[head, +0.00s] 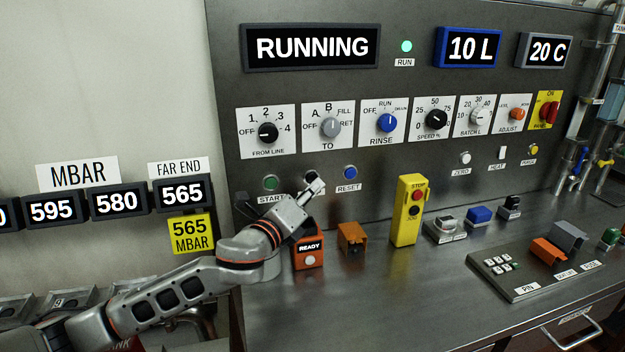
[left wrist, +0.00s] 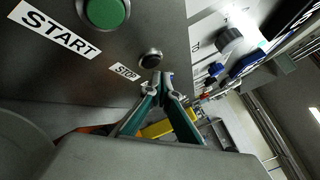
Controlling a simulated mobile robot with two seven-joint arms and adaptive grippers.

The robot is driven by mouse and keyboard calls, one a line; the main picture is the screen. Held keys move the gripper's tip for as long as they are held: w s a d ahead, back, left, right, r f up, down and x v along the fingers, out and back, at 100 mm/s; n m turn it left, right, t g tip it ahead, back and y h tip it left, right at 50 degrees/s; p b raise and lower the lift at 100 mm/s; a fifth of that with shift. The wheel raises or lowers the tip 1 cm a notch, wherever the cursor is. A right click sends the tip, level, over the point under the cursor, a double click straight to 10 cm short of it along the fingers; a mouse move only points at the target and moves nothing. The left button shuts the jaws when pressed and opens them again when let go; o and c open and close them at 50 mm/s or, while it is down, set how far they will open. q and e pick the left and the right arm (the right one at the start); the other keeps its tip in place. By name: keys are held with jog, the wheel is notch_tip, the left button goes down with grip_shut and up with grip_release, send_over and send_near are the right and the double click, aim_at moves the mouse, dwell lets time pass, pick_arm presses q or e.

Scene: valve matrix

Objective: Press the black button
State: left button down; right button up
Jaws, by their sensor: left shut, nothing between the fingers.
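A black round button (left wrist: 151,58) sits on the grey panel beside a label reading STOP in the left wrist view. In the head view my left gripper (head: 317,184) mostly covers this spot, between the START and RESET buttons. My left gripper is shut and empty; its fingertips (left wrist: 163,82) appear close beside the black button, and I cannot tell whether they touch it. Another small black button (head: 414,212) sits below a red one on the yellow STOP box (head: 404,232). My right gripper is out of view.
The green START button (head: 270,183) and blue RESET button (head: 350,172) flank the gripper. Below it, an orange READY box (head: 308,263) and another orange box (head: 351,238) stand on the bench. A row of knobs (head: 387,123) is above. The bench's front middle (head: 370,310) is clear.

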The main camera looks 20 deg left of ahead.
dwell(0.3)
pick_arm(q)
jog(key=shift+w+a, duration=0.25)
jog(key=shift+w, duration=0.1)
jog(key=shift+w+a+p, duration=0.3)
jog(key=shift+w+p, duration=0.05)
jog(key=shift+w, duration=0.05)
dwell(1.0)
jog(key=shift+s, duration=0.1)
jog(key=shift+s+d+p, duration=0.45)
jog(key=shift+s+d, duration=0.05)
jog(key=shift+s, duration=0.15)
